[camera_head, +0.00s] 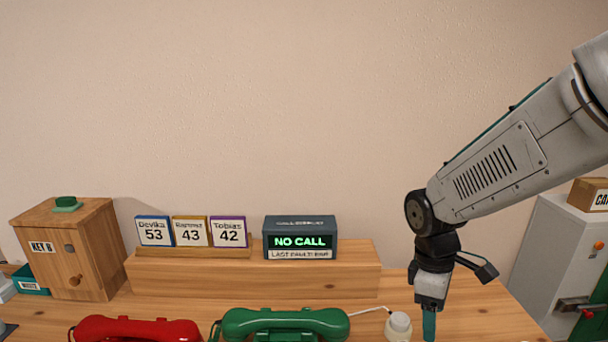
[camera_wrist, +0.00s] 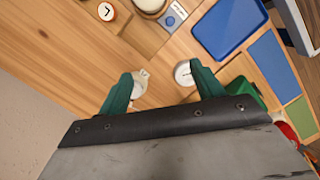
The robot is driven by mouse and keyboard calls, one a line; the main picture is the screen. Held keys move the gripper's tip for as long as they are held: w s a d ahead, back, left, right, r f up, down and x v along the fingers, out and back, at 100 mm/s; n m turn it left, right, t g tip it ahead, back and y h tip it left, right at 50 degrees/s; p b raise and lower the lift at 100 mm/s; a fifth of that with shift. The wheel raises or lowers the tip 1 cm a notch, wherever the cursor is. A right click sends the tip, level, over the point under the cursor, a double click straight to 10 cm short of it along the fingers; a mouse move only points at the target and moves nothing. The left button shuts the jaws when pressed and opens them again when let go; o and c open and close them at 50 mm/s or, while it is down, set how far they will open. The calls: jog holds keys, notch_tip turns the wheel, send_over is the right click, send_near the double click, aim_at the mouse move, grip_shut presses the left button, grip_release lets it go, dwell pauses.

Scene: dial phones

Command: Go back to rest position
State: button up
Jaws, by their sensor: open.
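My gripper (camera_head: 429,325) hangs down at the right of the desk, to the right of the green phone (camera_head: 285,325), with its lower end cut off by the frame edge. In the wrist view my gripper (camera_wrist: 162,74) shows two teal fingers spread apart with bare wood between them. A white round piece (camera_wrist: 183,73) shows at one fingertip and another pale round piece (camera_wrist: 141,84) at the other; I cannot tell whether they touch. The red phone (camera_head: 138,330) is left of the green one. A display box (camera_head: 300,238) reads NO CALL.
A cream knob-like piece (camera_head: 399,325) with a white cord stands just left of my gripper. Name cards (camera_head: 191,231) and the display sit on a wooden riser (camera_head: 255,277). A wooden KEY B box (camera_head: 68,250) is left. A grey cabinet (camera_head: 545,250) is right. The wrist view shows a blue tray (camera_wrist: 228,27).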

jog(key=s+d+r+m+t, duration=0.1)
jog(key=s+r+m, duration=0.4)
jog(key=s, duration=0.3)
jog(key=s+d+r+m+t+y, duration=0.1)
jog(key=s+r+m, duration=0.5)
jog(key=s, duration=0.3)
jog(key=shift+r+t, duration=0.4)
jog(key=shift+r, duration=0.3)
